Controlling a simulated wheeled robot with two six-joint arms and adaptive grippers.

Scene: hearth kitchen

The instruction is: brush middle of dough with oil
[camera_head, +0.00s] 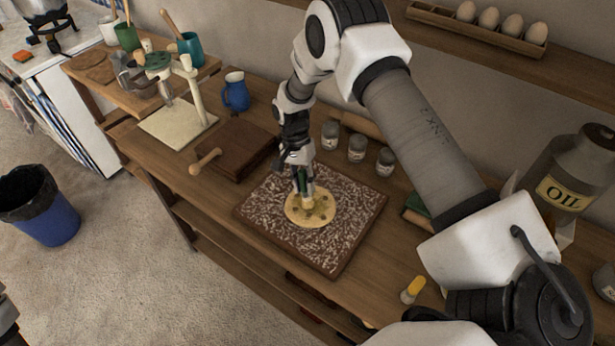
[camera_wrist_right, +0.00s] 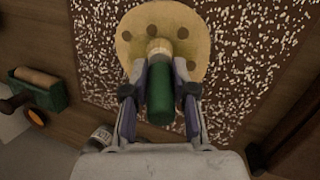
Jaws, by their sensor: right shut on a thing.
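The dough (camera_head: 323,213) is a flat, round, pale yellow piece with several dark spots. It lies on a dark, white-speckled board (camera_head: 352,232), and it also shows at the top of the right wrist view (camera_wrist_right: 197,38). My right gripper (camera_head: 303,178) is above the dough, shut on a brush with a green handle (camera_wrist_right: 160,97). The brush points down and its pale tip is at the dough's middle; light contact is hard to tell. The oil jar (camera_head: 563,188), labelled OIL, stands at the right. My left gripper is not in view.
Several small jars (camera_head: 357,148) stand behind the board. A dark wooden block (camera_head: 238,146) with a rolling-pin-like handle and a blue jug (camera_head: 236,92) are to the left. A yellow-capped shaker (camera_head: 412,288) stands near the right front. A shelf with eggs (camera_head: 488,20) is above.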

